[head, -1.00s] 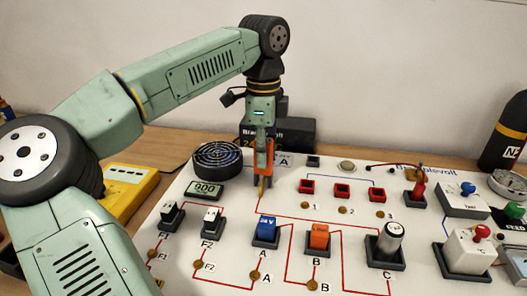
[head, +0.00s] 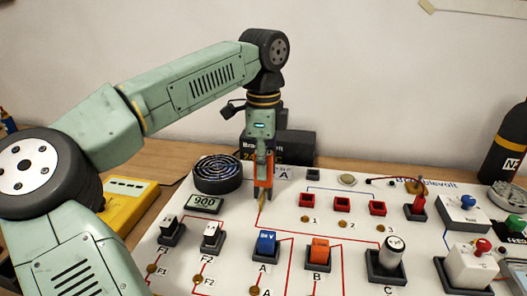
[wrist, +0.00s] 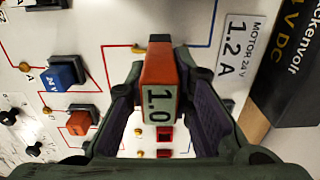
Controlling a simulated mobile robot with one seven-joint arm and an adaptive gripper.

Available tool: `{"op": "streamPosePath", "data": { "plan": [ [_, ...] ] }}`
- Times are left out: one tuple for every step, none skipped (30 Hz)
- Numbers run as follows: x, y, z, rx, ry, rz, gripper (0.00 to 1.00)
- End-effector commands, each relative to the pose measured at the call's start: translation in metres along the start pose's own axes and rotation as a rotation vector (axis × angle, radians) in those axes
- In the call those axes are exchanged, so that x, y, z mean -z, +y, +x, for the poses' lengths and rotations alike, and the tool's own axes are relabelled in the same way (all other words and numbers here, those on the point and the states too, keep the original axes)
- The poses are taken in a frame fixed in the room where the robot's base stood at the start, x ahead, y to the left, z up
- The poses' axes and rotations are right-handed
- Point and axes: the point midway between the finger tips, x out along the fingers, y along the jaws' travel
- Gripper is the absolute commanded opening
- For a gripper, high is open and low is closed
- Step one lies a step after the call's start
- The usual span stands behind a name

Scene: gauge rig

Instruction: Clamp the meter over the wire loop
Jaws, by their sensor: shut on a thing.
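My gripper (head: 262,203) points down over the white board, shut on the orange clamp meter (head: 264,170). In the wrist view the meter (wrist: 157,72) sits between both fingers, its small display reading 1.0. A yellow piece shows at the meter's lower end, close to the board, beside the fan. The wire loop is not clearly seen. The fingers and meter cover that spot, so I cannot tell whether the jaws are around the wire.
The black fan (head: 218,172) and small display (head: 206,204) are just left of the meter. A black supply box (head: 290,147) stands behind. Red sockets (head: 341,204), blue (head: 266,243) and orange (head: 318,250) blocks and a silver cylinder (head: 391,253) are on the board.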

Motion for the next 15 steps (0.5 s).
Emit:
{"op": "streamPosePath", "data": {
  "plan": [
    [0.000, 0.000, -0.007, 0.001, -0.001, 0.000, 0.00],
    [0.000, 0.000, -0.009, 0.001, -0.001, 0.000, 0.00],
    [0.000, 0.000, -0.013, 0.001, -0.001, 0.000, 0.00],
    [0.000, 0.000, -0.015, 0.001, -0.001, 0.000, 0.00],
    [0.000, 0.000, -0.018, 0.001, -0.002, 0.000, 0.00],
    [0.000, 0.000, -0.021, 0.001, -0.002, 0.000, 0.00],
    [0.000, 0.000, -0.024, 0.001, -0.002, 0.000, 0.00],
    [0.000, 0.000, -0.026, 0.001, -0.002, 0.000, 0.00],
    [0.000, 0.000, -0.029, 0.001, -0.001, 0.000, 0.00],
    [0.000, 0.000, -0.032, 0.000, -0.001, 0.000, 0.00],
    [0.000, 0.000, -0.034, 0.000, -0.001, 0.000, 0.00],
    [0.000, 0.000, -0.037, 0.000, -0.001, 0.000, 0.00],
    [0.000, 0.000, -0.039, 0.000, 0.000, 0.000, 0.00],
    [0.000, 0.000, -0.042, 0.000, 0.000, 0.000, 0.00],
    [0.000, 0.000, -0.045, 0.000, 0.000, 0.000, 0.00]
  ]
}}
